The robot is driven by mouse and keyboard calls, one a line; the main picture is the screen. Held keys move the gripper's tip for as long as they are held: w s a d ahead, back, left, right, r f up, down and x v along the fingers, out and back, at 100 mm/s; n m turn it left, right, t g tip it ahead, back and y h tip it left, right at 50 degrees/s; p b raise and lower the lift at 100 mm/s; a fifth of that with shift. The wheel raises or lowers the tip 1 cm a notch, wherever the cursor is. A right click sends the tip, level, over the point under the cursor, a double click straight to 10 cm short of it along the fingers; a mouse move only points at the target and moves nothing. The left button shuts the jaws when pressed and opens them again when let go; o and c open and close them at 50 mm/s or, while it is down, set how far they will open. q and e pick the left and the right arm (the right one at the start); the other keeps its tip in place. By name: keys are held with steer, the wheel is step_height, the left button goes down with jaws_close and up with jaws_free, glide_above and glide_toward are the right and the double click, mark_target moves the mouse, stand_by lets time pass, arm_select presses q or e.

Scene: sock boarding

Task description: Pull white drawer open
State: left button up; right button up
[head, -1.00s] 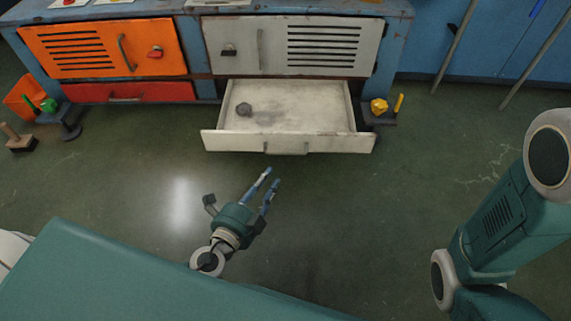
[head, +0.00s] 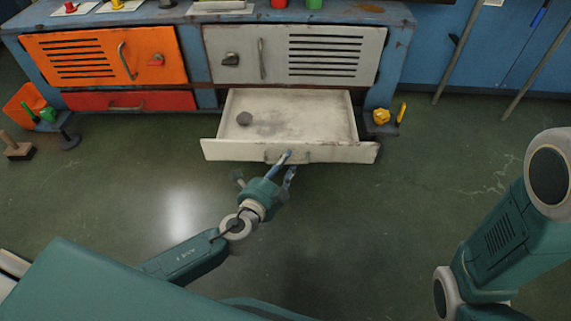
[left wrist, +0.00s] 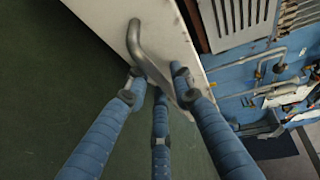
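My left gripper (head: 288,165) is at the drawer front by the handle. In the left wrist view its blue fingers (left wrist: 158,80) are spread, with the lower part of the handle between the tips. I cannot tell if they touch it. My right gripper is out of view.
Above the drawer is a closed grey-white door (head: 345,55). To the left are an orange door (head: 75,70) and a closed red drawer (head: 160,100). A dark ledge with a yellow object (head: 381,116) sits right of the drawer. The green floor in front is clear.

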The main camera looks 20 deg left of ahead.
arm_select(q)
jaws_close()
steer(key=shift+s+d, duration=0.2)
steer(key=shift+s, duration=0.6)
steer(key=shift+s+d, duration=0.2)
steer(key=shift+s, duration=0.55)
jaws_free()
steer(key=d+v, duration=0.1)
steer(key=v, duration=0.6)
steer(key=shift+s+a, duration=0.25)
steer(key=shift+a, duration=0.25)
